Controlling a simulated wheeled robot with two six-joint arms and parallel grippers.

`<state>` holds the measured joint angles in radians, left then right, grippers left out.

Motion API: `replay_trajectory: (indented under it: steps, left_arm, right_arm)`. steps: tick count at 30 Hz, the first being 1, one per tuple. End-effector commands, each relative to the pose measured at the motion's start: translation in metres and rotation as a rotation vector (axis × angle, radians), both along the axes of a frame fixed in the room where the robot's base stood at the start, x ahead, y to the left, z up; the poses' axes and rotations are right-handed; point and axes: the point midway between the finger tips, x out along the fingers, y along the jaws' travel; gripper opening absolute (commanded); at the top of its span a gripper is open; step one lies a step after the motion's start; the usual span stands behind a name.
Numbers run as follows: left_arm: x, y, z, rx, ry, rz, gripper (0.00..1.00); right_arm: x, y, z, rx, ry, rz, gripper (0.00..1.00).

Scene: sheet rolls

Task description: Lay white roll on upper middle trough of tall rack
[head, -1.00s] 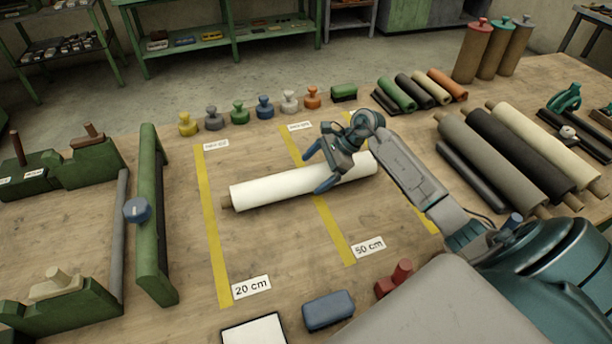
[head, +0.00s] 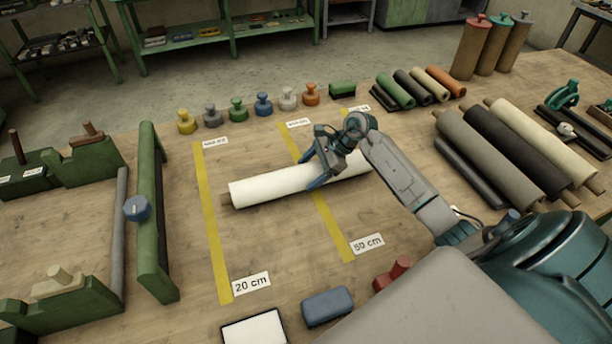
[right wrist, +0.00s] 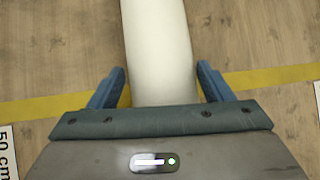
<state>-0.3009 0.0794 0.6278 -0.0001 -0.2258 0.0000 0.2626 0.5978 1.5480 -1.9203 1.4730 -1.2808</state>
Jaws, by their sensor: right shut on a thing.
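The white roll (head: 275,184) lies on the wooden table across the yellow measuring strips, with a brown core end showing at its left. My right gripper (head: 325,172) is shut on it, right of its middle. In the right wrist view the white roll (right wrist: 158,45) runs up between the two blue fingers of the right gripper (right wrist: 160,88). The roll's right part is partly hidden by my right gripper and arm. My left gripper is not in view. I cannot make out a tall rack with troughs for certain.
A green frame with a blue knob (head: 152,225) stands left of the roll. Several knobbed weights (head: 238,110) line the back. Large rolls (head: 510,150) lie at the right. A blue block (head: 328,306) and a red piece (head: 392,273) are in front. The table around the strips is mostly clear.

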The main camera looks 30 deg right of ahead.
Motion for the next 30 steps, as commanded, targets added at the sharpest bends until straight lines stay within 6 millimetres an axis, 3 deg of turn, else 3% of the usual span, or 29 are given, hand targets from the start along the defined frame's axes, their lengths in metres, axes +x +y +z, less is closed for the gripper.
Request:
replay_trajectory:
  steps: [8, 17, 23, 30]
  left_arm:
    - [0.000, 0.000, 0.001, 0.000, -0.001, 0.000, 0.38]
    - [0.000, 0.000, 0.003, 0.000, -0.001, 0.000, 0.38]
    - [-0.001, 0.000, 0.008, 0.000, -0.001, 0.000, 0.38]
    - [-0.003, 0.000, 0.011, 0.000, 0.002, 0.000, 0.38]
  right_arm:
    - [0.001, 0.000, 0.008, 0.000, -0.004, 0.002, 0.11]
    - [0.001, 0.000, 0.039, 0.000, -0.006, 0.001, 0.11]
    - [-0.026, 0.013, 0.040, -0.001, -0.002, 0.004, 0.11]
    - [-0.075, 0.039, 0.044, -0.002, 0.000, 0.005, 0.11]
